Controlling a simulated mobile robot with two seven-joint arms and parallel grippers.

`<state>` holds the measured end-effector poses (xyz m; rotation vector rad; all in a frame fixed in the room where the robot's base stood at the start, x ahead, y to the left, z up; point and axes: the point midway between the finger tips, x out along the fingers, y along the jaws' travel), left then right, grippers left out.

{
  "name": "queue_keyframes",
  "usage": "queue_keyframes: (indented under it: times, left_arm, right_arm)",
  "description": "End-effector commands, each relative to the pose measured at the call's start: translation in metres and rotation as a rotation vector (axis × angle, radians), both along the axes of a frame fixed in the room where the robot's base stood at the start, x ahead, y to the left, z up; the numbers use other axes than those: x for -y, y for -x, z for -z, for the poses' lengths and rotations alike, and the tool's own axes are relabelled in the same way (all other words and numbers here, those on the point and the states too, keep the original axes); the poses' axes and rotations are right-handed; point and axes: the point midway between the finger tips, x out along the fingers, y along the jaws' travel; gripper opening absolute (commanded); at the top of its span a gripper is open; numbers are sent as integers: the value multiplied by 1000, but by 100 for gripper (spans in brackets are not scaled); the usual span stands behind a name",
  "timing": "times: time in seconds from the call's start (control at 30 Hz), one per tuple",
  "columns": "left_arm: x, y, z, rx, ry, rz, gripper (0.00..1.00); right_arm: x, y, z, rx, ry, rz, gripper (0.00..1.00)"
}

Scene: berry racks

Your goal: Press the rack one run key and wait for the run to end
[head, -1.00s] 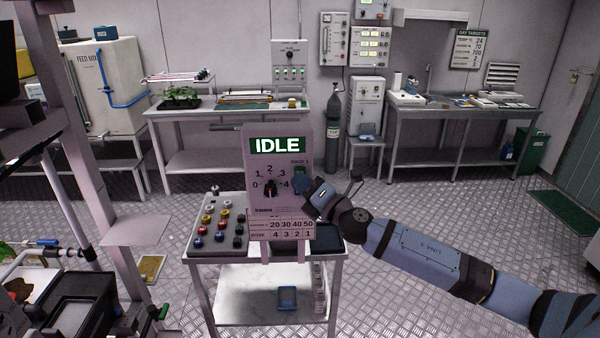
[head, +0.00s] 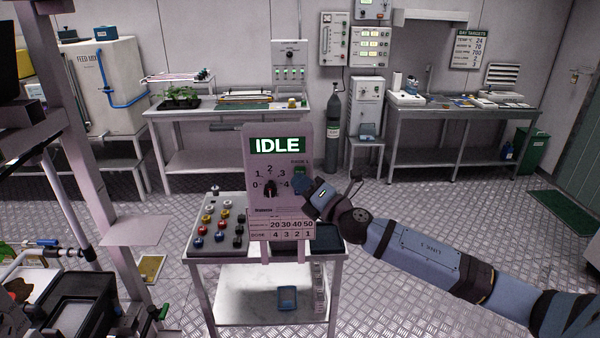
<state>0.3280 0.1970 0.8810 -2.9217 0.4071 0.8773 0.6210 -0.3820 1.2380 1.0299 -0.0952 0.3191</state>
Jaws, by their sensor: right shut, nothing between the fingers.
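The rack one control panel (head: 252,196) stands upright on a small cart in the middle. Its display (head: 277,145) reads IDLE. Below it a black dial knob (head: 269,188) sits among the numbers 0 to 4 and points up, near 2. A round key (head: 300,184) sits at the panel's right side, below small lettering, partly hidden by my gripper. My right gripper (head: 307,196) is shut and empty, with its tips at the panel's right edge, close to the key. I cannot tell whether they touch it. My left gripper is not in view.
The cart (head: 205,250) carries a block with several coloured knobs (head: 222,221) left of the panel. A blue container (head: 287,298) lies on its lower shelf. A rack frame stands at the left. Benches (head: 440,112) line the back wall, with open floor before them.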

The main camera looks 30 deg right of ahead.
Motion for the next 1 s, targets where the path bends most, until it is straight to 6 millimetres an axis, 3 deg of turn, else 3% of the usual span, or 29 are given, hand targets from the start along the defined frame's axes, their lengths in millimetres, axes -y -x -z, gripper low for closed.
queue_keyframes:
  times: [1.0]
  left_arm:
    - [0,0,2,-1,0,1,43]
  right_arm:
    - [4,-7,0,0,0,0,0]
